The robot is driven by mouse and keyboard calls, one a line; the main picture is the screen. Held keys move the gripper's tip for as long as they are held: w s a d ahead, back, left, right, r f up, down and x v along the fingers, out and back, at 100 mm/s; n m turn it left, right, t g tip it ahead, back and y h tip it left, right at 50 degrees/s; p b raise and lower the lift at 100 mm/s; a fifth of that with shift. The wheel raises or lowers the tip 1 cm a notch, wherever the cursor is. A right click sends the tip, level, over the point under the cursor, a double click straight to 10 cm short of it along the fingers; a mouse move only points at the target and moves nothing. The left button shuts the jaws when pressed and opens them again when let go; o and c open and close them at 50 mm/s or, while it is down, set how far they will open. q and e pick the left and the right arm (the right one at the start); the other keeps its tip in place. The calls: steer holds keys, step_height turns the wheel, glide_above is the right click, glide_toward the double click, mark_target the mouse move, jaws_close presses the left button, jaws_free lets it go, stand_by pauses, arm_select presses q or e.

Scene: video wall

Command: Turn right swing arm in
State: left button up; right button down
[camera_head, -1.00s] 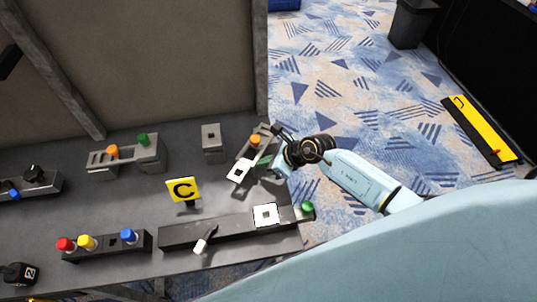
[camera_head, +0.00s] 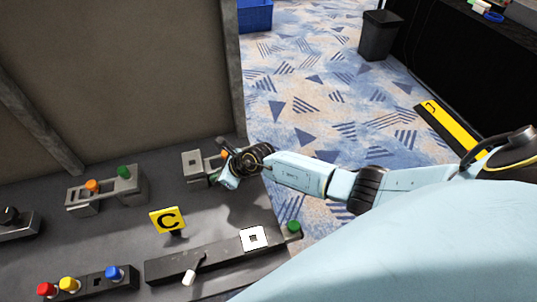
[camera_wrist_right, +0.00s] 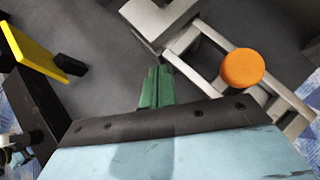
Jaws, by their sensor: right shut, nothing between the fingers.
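The right swing arm (camera_head: 212,165) is a pale grey open frame with an orange knob (camera_head: 224,154), at the back right of the table. It runs close beside a grey block with a square hole (camera_head: 193,162); whether they touch is unclear. In the right wrist view the frame (camera_wrist_right: 205,62) slants from the block (camera_wrist_right: 155,20) to the lower right, its orange knob (camera_wrist_right: 242,68) on top. My right gripper (camera_wrist_right: 157,88), with green fingertips, is shut and empty beside the frame. In the head view my wrist hides part of the arm. My left gripper is not in view.
A yellow C sign (camera_head: 167,220) stands mid-table. A dark bar with a white square plate (camera_head: 254,239) lies in front. Another frame with an orange knob (camera_head: 92,186) and a green knob (camera_head: 123,172) is at left. A grey partition (camera_head: 125,75) closes the back.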

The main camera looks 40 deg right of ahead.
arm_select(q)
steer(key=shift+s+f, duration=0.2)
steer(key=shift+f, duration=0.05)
arm_select(e)
steer(key=shift+w+a, duration=0.15)
steer(key=shift+w, duration=0.35)
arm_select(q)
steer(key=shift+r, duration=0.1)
arm_select(e)
steer(key=s+p, duration=0.1)
steer(key=s+a+p, duration=0.1)
steer(key=s+p, duration=0.1)
steer(key=s, duration=0.1)
steer(key=shift+s+a+r, duration=0.1)
steer(key=shift+a+r, duration=0.1)
steer(key=shift+r, duration=0.2)
arm_select(q)
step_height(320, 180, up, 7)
steer(key=p, duration=0.4)
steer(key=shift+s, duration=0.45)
arm_select(e)
steer(key=s+a+r, duration=0.2)
steer(key=s+r, duration=0.4)
steer(key=shift+s+r, duration=0.15)
